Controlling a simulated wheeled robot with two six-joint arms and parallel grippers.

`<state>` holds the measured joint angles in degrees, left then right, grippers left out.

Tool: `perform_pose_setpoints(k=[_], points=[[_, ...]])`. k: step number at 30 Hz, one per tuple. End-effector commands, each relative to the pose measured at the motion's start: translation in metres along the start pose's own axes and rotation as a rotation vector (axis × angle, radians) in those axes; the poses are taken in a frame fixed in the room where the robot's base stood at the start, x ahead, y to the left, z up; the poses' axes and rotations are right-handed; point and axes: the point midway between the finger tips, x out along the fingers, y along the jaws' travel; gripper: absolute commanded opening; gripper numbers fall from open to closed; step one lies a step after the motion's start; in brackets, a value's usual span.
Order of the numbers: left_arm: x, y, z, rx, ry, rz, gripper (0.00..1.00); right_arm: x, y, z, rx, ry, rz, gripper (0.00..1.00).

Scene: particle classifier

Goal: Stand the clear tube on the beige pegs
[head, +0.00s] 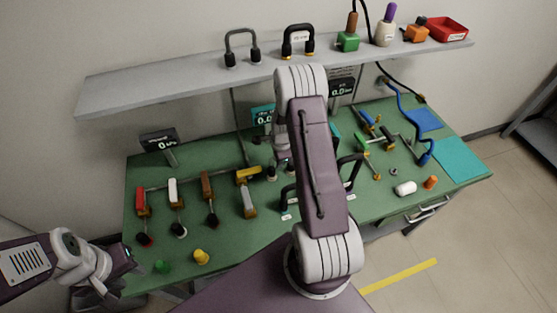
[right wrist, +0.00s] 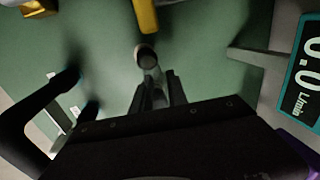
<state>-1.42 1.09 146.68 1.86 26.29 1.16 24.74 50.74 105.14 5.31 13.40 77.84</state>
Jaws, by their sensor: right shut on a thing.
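My right gripper (right wrist: 157,85) is shut in the right wrist view on a narrow, greyish see-through piece, which looks like the clear tube (right wrist: 147,58). Its round end, with a dark rim, shows just beyond the fingertips; the rest is hidden. In the head view my right arm hides the right gripper and what it holds. Small dark round pieces (head: 270,173) stand on the table just left of that arm; I cannot tell whether they are the beige pegs. My left gripper (head: 122,270) is at the table's left front corner, away from these things; its fingers are too small to read.
The green table (head: 225,230) carries red (head: 141,200), white (head: 174,192), brown (head: 207,190) and yellow-topped (head: 248,185) tools at left. A grey shelf (head: 180,85) hangs above. Black handles (head: 350,170) stand right of my right arm. A white cylinder (head: 405,188) lies farther right.

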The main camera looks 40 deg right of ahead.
Motion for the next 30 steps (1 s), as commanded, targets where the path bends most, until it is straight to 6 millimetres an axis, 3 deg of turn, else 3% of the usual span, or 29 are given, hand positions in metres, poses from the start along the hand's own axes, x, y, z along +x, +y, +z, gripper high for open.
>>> perform_pose_setpoints(k=[13,14,15,17,26,30], points=[[0.008,0.000,0.001,0.000,0.000,0.000,0.36,0.012,0.002,0.000,0.000,0.000,-0.001,0.00],[0.008,0.000,0.001,0.000,0.000,0.000,0.36,0.012,0.002,0.000,0.000,0.000,-0.001,0.22],[0.007,0.000,0.001,0.000,0.000,0.000,0.36,0.011,0.002,0.000,0.000,0.000,-0.001,0.33],[0.007,0.000,0.001,0.000,0.000,0.000,0.36,0.011,0.002,0.000,0.000,0.000,-0.001,0.45],[0.007,0.000,0.001,0.000,0.000,0.000,0.36,0.010,0.002,0.000,0.000,0.000,0.000,0.45],[0.009,0.000,0.001,0.000,0.000,0.000,0.36,-0.002,0.001,0.000,0.000,0.000,-0.003,0.45]])
